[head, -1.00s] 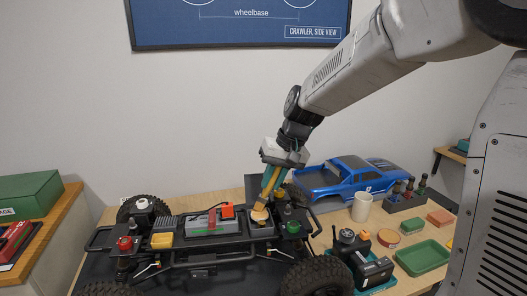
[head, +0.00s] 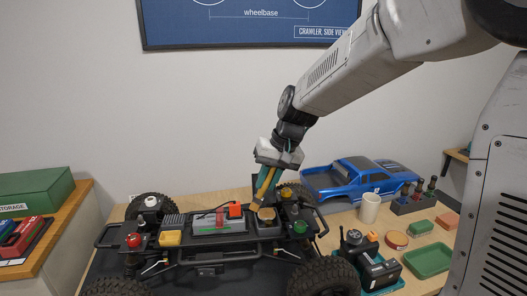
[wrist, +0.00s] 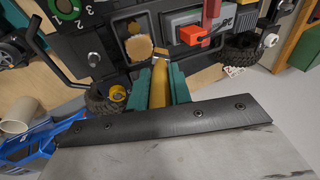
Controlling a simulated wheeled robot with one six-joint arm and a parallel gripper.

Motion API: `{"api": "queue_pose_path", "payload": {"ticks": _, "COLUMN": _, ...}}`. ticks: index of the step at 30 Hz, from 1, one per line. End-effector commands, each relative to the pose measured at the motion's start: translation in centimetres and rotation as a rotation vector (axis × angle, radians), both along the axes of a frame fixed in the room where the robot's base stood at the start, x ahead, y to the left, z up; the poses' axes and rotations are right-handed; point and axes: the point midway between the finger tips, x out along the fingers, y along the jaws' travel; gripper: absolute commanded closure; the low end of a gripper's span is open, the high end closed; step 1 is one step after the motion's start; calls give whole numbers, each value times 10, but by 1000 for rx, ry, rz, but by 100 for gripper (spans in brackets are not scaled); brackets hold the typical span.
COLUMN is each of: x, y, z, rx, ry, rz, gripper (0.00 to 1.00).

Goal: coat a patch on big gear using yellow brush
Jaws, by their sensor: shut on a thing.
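My gripper (head: 268,182) has teal fingers and is shut on the yellow brush (head: 264,196), tip pointing down. The brush also shows between the fingers in the wrist view (wrist: 160,88). The big gear (head: 266,216) is a tan disc on the right part of the crawler chassis (head: 210,246), just below the brush tip. In the wrist view the gear (wrist: 139,48) has a tan-brown face with a paler, uneven edge. The brush tip is close beside its edge there; I cannot tell whether it touches.
A blue truck body (head: 350,178), a cream mug (head: 369,208) and a green tray (head: 428,261) stand to the right.

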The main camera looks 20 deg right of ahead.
Motion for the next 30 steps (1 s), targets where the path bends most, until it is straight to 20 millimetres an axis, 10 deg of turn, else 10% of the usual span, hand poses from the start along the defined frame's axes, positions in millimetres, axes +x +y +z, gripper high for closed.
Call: {"api": "queue_pose_path", "payload": {"ticks": 30, "x": 0, "y": -1, "z": 81, "rx": -1, "ry": 0, "rz": 0, "gripper": 100}}
